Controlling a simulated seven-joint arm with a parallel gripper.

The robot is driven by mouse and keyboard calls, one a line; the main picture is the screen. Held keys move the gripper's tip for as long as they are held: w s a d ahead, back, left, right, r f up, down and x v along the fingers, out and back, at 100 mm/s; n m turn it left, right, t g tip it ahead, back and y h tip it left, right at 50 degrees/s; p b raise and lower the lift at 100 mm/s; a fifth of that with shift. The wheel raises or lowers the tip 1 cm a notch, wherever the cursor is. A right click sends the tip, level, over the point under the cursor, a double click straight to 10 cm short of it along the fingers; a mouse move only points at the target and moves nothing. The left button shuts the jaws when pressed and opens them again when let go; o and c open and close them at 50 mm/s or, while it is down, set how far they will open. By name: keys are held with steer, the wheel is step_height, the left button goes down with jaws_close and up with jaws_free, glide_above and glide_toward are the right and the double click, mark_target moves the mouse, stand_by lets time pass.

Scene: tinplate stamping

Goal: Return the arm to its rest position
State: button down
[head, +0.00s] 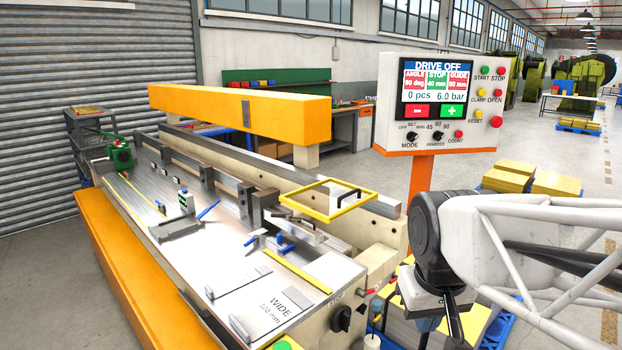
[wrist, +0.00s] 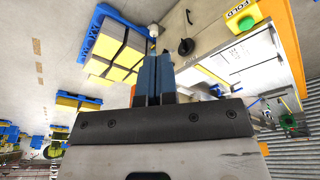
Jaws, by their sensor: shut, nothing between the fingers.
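My gripper (wrist: 154,72) is shut, its two blue fingers side by side with nothing between them in the wrist view. Beyond the fingertips are the floor and the end of the machine's bench. In the head view my white and dark arm comes in from the right, beside the machine's near right end; the fingers cannot be clearly made out there. The machine has a steel bed (head: 215,262) and a yellow beam (head: 240,107) above it.
A control panel (head: 440,104) reading DRIVE OFF stands on an orange post just behind my arm. A yellow frame guard (head: 330,216) sits over the bed. Yellow-topped stacks (wrist: 118,50) on a blue pallet (wrist: 90,30) are near the machine's end.

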steer(key=s+d+f+m, duration=0.1)
steer(key=s+f, duration=0.2)
steer(key=s, duration=0.3)
steer(key=shift+f, duration=0.35)
steer(key=c, duration=1.8)
jaws_free()
steer(key=shift+s+d, duration=0.1)
